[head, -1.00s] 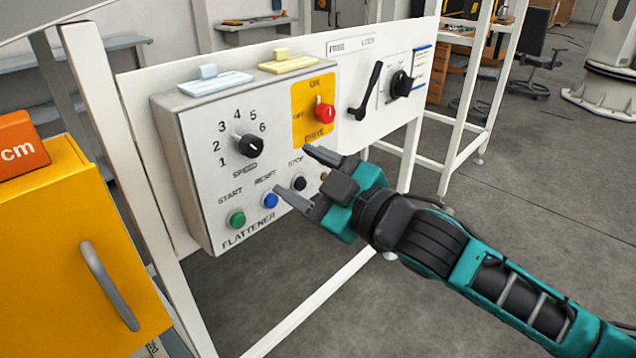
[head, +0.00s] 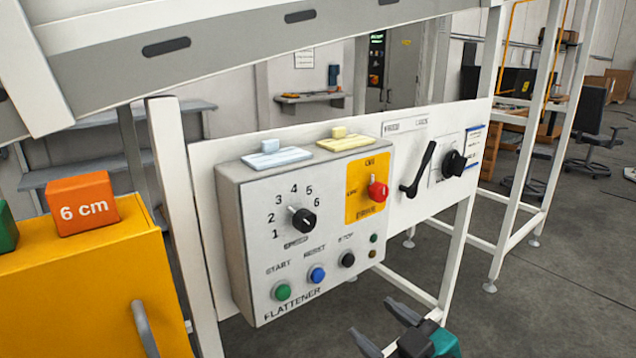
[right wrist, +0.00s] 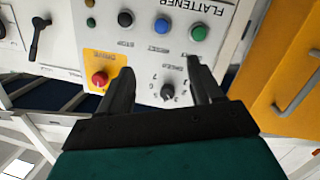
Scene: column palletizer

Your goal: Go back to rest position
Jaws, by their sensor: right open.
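My right gripper (head: 378,328) is at the bottom of the head view, below and in front of the flattener control box (head: 240,270). Its fingers are apart with nothing between them. In the right wrist view my right gripper (right wrist: 165,88) also shows open, with the box face beyond it, upside down. The box carries a speed knob (head: 303,220), a red drive switch (head: 377,191), and green (head: 282,291), blue (head: 317,274) and black (head: 348,260) buttons. My left gripper is not in view.
A yellow cabinet (head: 80,290) with an orange 6 cm block (head: 82,204) on top stands at the left. A black lever (head: 418,170) sits on the white panel right of the box. White frame posts surround the panel.

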